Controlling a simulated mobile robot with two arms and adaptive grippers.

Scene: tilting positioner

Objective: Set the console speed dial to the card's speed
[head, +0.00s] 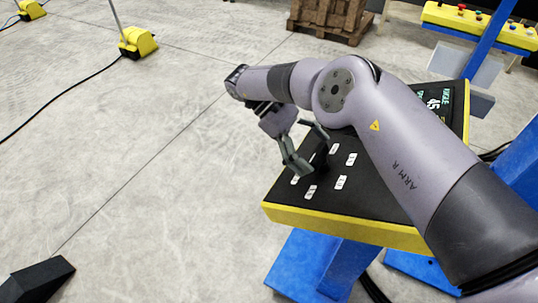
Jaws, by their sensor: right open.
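The console (392,228) has a black top and a yellow rim. White number labels (311,192) lie in a ring on its near left part, too small to read. A dark upright knob (321,158), which looks like the speed dial, stands among them. My right gripper (315,160) is open at the knob, its fingers on either side of it in the picture; I cannot tell whether they touch. A dark display (434,102) reading 45 shows at the console's far right, partly behind my right arm. I cannot make out a speed card. My left gripper is out of view.
Blue legs (320,262) carry the console. A blue post (490,40) and a yellow button box (480,24) stand behind it. A wooden pallet (330,18) and yellow pedals (137,43) with cables lie farther back. The floor at left is mostly clear.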

